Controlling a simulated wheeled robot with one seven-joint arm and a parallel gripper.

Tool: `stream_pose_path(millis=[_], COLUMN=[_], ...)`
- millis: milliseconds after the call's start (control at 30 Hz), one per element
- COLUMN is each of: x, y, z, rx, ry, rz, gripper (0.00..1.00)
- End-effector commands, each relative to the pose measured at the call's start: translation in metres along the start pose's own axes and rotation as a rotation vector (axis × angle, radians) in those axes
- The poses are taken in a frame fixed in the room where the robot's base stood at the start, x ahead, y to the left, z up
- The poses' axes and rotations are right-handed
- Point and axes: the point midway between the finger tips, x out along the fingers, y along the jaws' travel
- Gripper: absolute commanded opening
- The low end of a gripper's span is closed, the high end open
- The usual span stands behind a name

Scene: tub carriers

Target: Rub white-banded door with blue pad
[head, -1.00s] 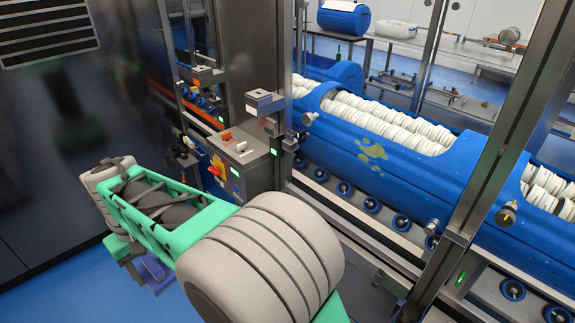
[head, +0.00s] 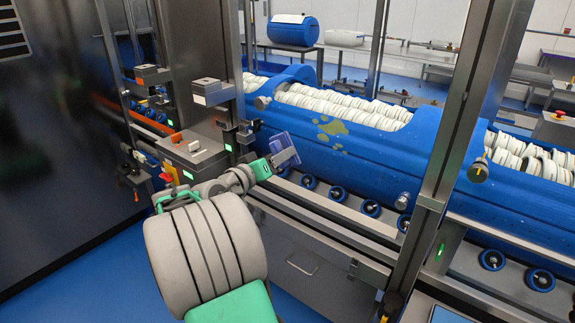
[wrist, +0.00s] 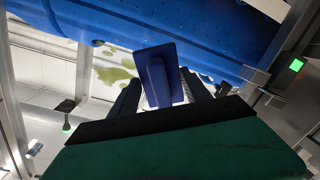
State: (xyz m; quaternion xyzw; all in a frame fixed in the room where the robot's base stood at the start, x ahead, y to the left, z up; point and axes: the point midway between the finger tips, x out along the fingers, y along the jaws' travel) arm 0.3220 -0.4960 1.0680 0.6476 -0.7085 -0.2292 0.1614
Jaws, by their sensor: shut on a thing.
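My gripper (head: 264,166) is shut on the blue pad (head: 284,150), held by its raised handle. In the wrist view the pad (wrist: 172,62) stands out between the two dark fingers. The long blue tub (head: 385,165) behind it is packed with rows of white, ring-like pieces. The stains also show in the wrist view (wrist: 112,72), left of the pad. The pad appears apart from the stains; I cannot tell its exact gap to the tub. I cannot make out a white band on any door.
A steel upright (head: 440,150) stands right of the stained part. Control boxes (head: 192,150) and a steel post (head: 225,60) stand on the left. Rollers (head: 337,193) and a rail run below the tub. Blue floor (head: 60,270) is clear at lower left.

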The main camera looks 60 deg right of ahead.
Motion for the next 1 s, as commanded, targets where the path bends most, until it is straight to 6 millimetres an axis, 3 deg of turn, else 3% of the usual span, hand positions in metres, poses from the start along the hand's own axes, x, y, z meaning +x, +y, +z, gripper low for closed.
stream_pose_path(millis=[100,200,700,1000], x=[0.011,0.016,0.068,0.072], y=[0.025,0.032,0.036,0.035], z=[0.001,-0.002,-0.005,-0.004], rx=[0.004,0.004,0.003,0.004], ry=[0.027,0.033,0.031,0.032], rz=[0.070,0.085,0.082,0.080], gripper=[0.12,0.12,0.12,0.12])
